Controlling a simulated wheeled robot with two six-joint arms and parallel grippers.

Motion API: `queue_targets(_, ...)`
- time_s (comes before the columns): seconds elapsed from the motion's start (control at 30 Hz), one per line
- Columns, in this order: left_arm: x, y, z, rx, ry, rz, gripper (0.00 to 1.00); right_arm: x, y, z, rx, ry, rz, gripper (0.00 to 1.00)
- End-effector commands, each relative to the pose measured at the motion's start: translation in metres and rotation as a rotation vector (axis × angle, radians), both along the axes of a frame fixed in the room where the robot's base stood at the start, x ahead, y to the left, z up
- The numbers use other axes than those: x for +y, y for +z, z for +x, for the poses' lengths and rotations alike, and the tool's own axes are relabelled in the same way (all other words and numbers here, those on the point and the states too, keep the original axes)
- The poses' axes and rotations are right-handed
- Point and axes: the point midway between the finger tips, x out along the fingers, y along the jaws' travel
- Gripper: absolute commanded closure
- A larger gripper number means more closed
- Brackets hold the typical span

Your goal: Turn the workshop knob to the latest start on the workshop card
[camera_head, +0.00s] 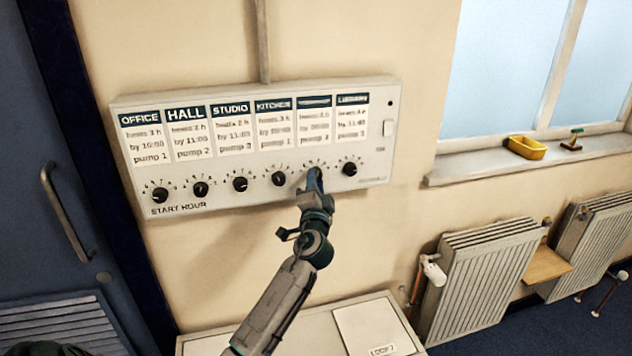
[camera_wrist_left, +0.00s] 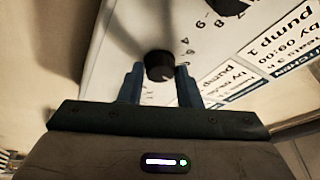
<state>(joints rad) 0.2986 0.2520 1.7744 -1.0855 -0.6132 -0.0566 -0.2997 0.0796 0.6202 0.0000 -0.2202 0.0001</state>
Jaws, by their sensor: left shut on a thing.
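The white control panel (camera_head: 255,145) hangs on the wall with a row of black knobs under printed cards. The workshop card (camera_head: 315,120) is fifth from the left; its small print is too blurred to read surely. My left gripper (camera_head: 314,178) is at the workshop knob below that card and hides it in the head view. In the left wrist view the black workshop knob (camera_wrist_left: 159,66) sits between the two fingers of my left gripper (camera_wrist_left: 160,75), which is shut on it. The knob's pointer cannot be made out.
The kitchen knob (camera_head: 278,179) and the right-end knob (camera_head: 350,169) flank the gripper closely. A white cabinet (camera_head: 300,330) stands below the panel. A blue door (camera_head: 45,190) is at left; a radiator (camera_head: 480,275) and a sill with a yellow tray (camera_head: 526,148) are at right.

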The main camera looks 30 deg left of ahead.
Motion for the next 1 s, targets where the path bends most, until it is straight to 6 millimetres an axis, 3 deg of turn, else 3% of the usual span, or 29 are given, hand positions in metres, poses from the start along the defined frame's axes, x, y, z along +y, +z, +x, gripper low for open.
queue_targets(0.27,0.0,0.0,0.0,0.0,0.0,0.0,0.92,-0.001,0.0,0.0,0.0,0.0,0.0,0.64)
queue_targets(0.3,0.0,0.0,0.0,0.0,0.0,0.0,0.65,-0.001,0.0,0.0,0.0,0.0,-0.001,0.64)
queue_targets(0.4,0.0,0.0,0.0,-0.001,0.0,0.0,0.48,-0.001,0.0,0.0,0.0,0.0,-0.001,0.64)
queue_targets(0.77,-0.003,-0.003,-0.004,-0.001,0.0,-0.001,0.48,0.0,-0.004,0.0,0.0,0.0,-0.001,0.64)
queue_targets(1.0,-0.025,-0.019,-0.038,-0.001,-0.002,-0.002,0.48,-0.001,-0.024,-0.001,0.001,0.0,-0.001,0.64)
